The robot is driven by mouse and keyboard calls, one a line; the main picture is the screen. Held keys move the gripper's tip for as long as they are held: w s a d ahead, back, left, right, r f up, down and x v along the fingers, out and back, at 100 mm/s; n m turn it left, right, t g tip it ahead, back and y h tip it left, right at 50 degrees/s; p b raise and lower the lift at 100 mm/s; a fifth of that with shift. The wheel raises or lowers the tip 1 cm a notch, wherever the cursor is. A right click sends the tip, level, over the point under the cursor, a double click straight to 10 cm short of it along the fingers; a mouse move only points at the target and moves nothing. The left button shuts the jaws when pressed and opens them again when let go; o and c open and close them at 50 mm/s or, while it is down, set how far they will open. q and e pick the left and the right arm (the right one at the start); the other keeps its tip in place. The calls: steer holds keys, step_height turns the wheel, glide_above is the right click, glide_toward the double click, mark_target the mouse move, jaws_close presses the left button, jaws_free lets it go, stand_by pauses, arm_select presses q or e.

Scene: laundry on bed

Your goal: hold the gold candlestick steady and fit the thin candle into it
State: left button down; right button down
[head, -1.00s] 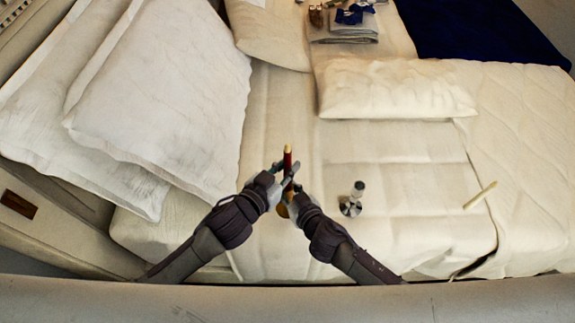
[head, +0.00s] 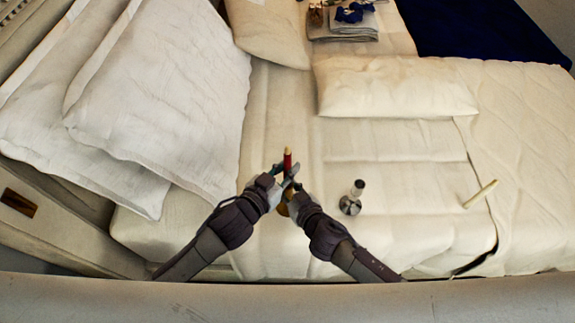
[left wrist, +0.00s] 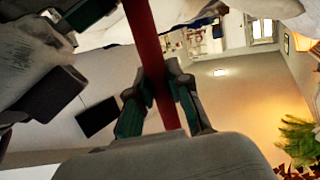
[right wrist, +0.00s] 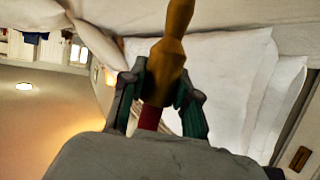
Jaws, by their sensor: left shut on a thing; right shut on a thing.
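The thin candle (head: 288,160) is red with a pale tip and stands nearly upright above the bed. My left gripper (head: 279,178) is shut on it; the left wrist view shows the red shaft (left wrist: 145,40) between the fingers (left wrist: 160,95). My right gripper (head: 294,192) is shut on the gold candlestick (head: 283,210), just below the left gripper. In the right wrist view the candlestick (right wrist: 174,50) is between the fingers (right wrist: 160,85), with the red candle (right wrist: 149,118) in line at its end. The fingers partly hide the joint, so I cannot tell how deep the candle sits.
A silver candlestick (head: 350,206) stands on the bed right of my right gripper. A pale candle (head: 481,194) lies farther right. White pillows (head: 160,90) fill the left, and another pillow (head: 395,88) lies behind. Folded grey cloth (head: 343,30) is at the back.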

arm_select(q)
steer(key=shift+f, duration=1.7)
steer(key=c, duration=1)
jaws_free()
steer(key=v, duration=0.7)
steer(key=shift+s+a, duration=0.15)
steer(key=shift+s, duration=0.05)
arm_select(e)
steer(key=c, duration=0.8)
jaws_free()
steer(key=shift+o, duration=0.2)
